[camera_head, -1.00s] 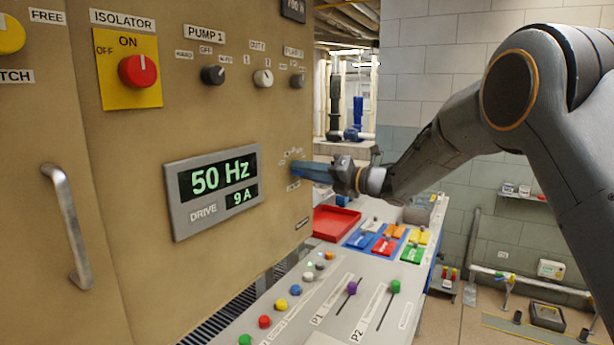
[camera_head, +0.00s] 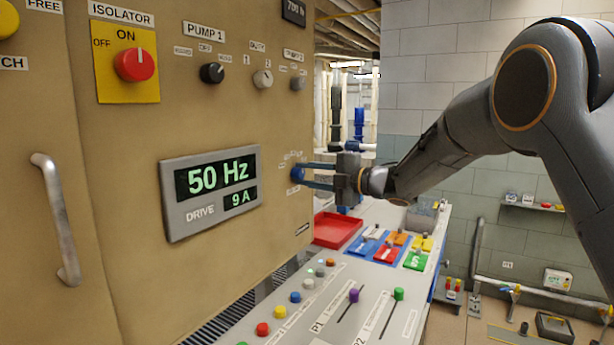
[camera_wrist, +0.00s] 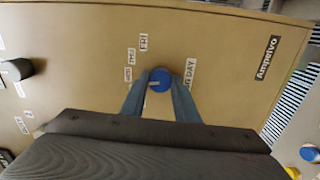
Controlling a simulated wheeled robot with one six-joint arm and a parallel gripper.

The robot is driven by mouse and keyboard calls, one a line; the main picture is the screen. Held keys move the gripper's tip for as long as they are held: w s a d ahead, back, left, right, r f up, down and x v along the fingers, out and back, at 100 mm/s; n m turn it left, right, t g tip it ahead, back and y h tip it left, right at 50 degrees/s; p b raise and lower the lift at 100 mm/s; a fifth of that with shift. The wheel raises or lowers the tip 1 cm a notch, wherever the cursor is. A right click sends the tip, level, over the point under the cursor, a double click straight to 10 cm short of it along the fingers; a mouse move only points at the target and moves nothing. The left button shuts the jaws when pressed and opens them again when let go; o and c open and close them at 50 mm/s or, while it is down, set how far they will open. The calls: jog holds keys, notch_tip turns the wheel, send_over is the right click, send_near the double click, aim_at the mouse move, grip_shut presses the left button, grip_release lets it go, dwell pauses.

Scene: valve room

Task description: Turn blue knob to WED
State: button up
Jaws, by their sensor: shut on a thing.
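The blue knob (camera_head: 297,173) is on the tan cabinet front, near its right edge, with small day labels around it. In the wrist view the blue knob (camera_wrist: 159,80) sits between the two fingers, and its pale pointer mark points left.
A drive display (camera_head: 211,190) and a red isolator switch (camera_head: 134,64) are on the same cabinet. Below stands a sloped console with coloured buttons and a purple slider (camera_head: 354,295). A red tray (camera_head: 337,230) lies under my gripper.

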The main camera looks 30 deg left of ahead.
jog(key=shift+m, duration=0.5)
jog(key=o, duration=1.1)
jog(key=shift+c, duration=0.2)
jog(key=shift+d, duration=0.1)
jog(key=d+b, duration=0.2)
jog(key=d, duration=0.5)
jog(key=shift+s+d, duration=0.3)
jog(key=shift+s, duration=0.05)
jog(key=shift+r, duration=0.1)
